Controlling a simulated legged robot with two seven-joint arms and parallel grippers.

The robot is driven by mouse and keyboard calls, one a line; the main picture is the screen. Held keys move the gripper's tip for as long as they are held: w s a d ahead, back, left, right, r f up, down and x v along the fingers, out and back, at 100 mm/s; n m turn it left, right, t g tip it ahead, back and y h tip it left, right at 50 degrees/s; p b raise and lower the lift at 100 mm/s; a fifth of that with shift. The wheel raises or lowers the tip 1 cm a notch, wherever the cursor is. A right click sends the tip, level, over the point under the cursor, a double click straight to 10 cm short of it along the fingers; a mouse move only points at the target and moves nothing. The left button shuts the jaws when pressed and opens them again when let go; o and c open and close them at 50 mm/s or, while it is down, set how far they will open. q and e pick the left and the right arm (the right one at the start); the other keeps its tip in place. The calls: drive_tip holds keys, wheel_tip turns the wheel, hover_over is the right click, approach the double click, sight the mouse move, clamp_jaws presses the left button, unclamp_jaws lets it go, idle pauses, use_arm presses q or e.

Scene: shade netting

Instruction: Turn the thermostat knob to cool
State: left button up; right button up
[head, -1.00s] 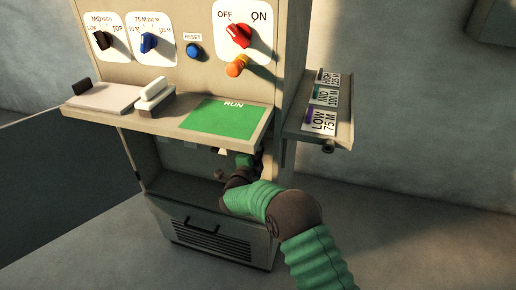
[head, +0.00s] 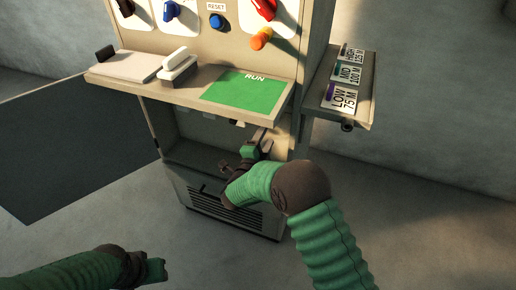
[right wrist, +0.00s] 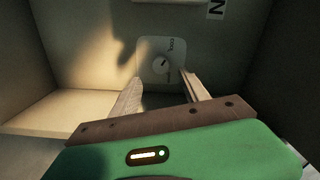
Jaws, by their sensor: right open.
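The thermostat plate (right wrist: 150,52) is a pale panel on the back wall inside the cabinet, in the right wrist view. Its small round knob (right wrist: 160,66) carries a dark pointer line that seems to slant toward the upper right. Lettering at the plate's upper right looks like "COOL". My right gripper (right wrist: 161,80) is open, its fingers either side of the knob in the picture and apparently short of it. In the head view my right gripper (head: 256,146) is at the lower opening, and the thermostat does not show. My left gripper (head: 155,269) is at the lower left, its fingers unclear.
A shelf with a green RUN panel (head: 245,92) overhangs the cabinet opening. An open dark door (head: 75,145) stands at the left. A side shelf with label cards (head: 345,75) juts out right. A vented panel (head: 225,212) is below. Floor in front is clear.

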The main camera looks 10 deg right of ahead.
drive_tip(key=p+v, duration=0.1)
drive_tip(key=v, duration=0.7)
drive_tip(key=shift+s+a, duration=0.15)
drive_tip(key=shift+a, duration=0.1)
drive_tip(key=shift+f, duration=0.1)
